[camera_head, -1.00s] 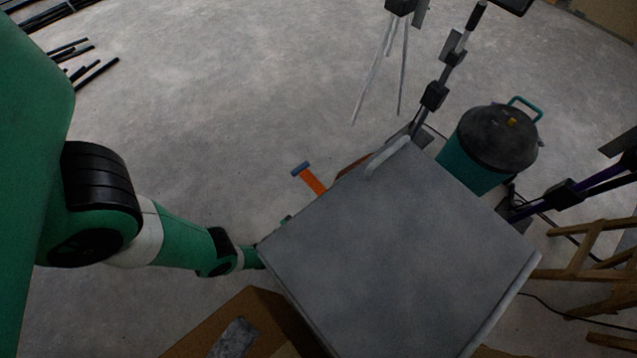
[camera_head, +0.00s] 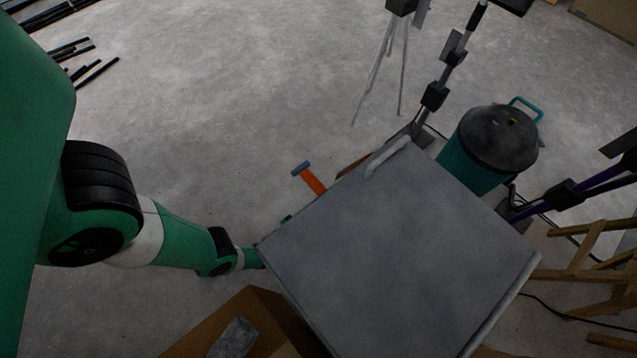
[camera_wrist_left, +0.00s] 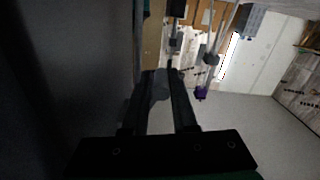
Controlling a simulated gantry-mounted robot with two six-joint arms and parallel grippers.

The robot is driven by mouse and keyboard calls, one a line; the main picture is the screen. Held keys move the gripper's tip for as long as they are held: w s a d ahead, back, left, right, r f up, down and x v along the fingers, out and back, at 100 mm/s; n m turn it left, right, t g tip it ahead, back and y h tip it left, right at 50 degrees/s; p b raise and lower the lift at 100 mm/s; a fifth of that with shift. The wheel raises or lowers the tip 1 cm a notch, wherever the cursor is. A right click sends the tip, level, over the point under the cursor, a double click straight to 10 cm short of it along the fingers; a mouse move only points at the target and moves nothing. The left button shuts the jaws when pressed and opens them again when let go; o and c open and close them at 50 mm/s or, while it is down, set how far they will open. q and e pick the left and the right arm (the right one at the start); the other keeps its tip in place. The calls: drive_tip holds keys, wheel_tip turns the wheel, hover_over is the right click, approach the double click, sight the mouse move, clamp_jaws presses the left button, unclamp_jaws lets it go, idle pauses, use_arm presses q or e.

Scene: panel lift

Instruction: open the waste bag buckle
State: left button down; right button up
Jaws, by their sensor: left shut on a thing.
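My left arm (camera_head: 185,240) comes in from the left in the head view, and its gripper end is hidden behind the near-left edge of a large grey box (camera_head: 400,250) with a bar handle on top. In the left wrist view my left gripper (camera_wrist_left: 161,76) is shut on a small grey piece (camera_wrist_left: 160,88) between its fingers. The piece is dim, and I cannot tell whether it is the waste bag buckle. A dark surface (camera_wrist_left: 65,70) fills the left of that view, close beside the fingers. No bag can be made out. My right gripper is not in view.
An open cardboard box (camera_head: 190,340) stands below the arm. An orange-handled tool (camera_head: 313,181) is beyond the grey box. A teal bin with a black lid (camera_head: 497,138), a tripod (camera_head: 402,60) and wooden trestles (camera_head: 590,250) stand around. The floor at upper left is mostly clear.

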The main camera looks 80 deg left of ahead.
use_arm(q)
drive_tip(key=shift+a+r, duration=0.1)
drive_tip(key=shift+r, duration=0.15)
idle(0.3)
drive_tip(key=s+a+r+m+p, duration=0.2)
drive_tip(key=r+m, duration=0.5)
drive_tip(key=m, duration=0.4)
drive_tip(key=shift+a+r+p, duration=0.25)
drive_tip(key=shift+a+p, duration=0.55)
drive_tip(key=shift+a, duration=0.45)
drive_tip(key=shift+r, duration=0.2)
drive_tip(key=c, duration=0.8)
unclamp_jaws()
drive_tip(key=shift+s+a, duration=0.1)
drive_tip(key=shift+s, duration=0.15)
drive_tip(key=shift+o, duration=0.2)
drive_tip(key=shift+w+d+f, duration=0.15)
drive_tip(key=shift+d, duration=0.05)
